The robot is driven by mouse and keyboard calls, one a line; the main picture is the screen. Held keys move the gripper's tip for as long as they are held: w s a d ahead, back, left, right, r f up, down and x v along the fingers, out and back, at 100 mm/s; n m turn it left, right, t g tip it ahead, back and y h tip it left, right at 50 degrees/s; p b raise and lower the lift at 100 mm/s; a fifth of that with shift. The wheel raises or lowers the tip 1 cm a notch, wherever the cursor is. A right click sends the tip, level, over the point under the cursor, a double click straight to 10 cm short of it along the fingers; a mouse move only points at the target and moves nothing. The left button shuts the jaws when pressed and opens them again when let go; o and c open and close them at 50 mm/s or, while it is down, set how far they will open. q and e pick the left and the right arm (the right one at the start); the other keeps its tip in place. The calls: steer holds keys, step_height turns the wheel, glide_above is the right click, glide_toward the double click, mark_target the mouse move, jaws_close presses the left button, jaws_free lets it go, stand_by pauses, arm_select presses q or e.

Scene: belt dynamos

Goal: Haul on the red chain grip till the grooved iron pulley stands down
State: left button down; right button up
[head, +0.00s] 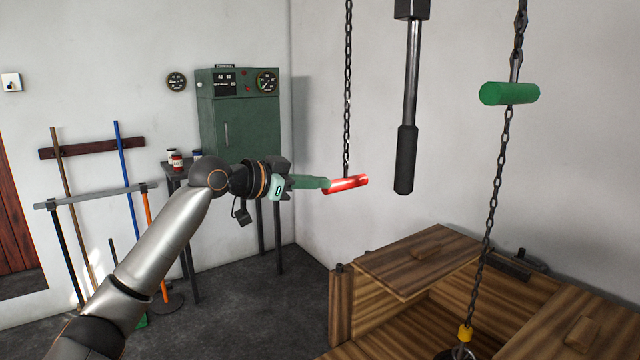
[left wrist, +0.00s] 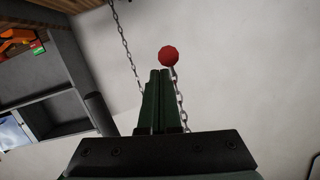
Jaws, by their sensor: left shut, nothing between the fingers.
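The red chain grip (head: 346,184) is a short red bar hanging level at the end of a dark chain. Its round red end also shows in the left wrist view (left wrist: 169,56), just past the fingertips. My left gripper (head: 326,183) is shut and empty, its green fingers pointing at the grip's left end. Whether the tips touch the grip I cannot tell. In the left wrist view the two fingers (left wrist: 158,78) lie together. A dark round piece (head: 458,353), perhaps the iron pulley, is cut off at the bottom edge below a yellow collar. My right gripper is out of view.
A green grip (head: 509,93) hangs on another chain at the right. A black-handled lever (head: 405,160) hangs between the chains. A wooden case (head: 400,300) with open top stands below. A green cabinet (head: 238,115) and tool rack (head: 95,195) stand along the back wall.

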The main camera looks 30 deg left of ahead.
arm_select(q)
steer(key=b+v, duration=0.2)
steer(key=v, duration=0.5)
steer(key=shift+s+a+f, duration=0.15)
steer(key=shift+s+a, duration=0.05)
steer(key=shift+s, duration=0.2)
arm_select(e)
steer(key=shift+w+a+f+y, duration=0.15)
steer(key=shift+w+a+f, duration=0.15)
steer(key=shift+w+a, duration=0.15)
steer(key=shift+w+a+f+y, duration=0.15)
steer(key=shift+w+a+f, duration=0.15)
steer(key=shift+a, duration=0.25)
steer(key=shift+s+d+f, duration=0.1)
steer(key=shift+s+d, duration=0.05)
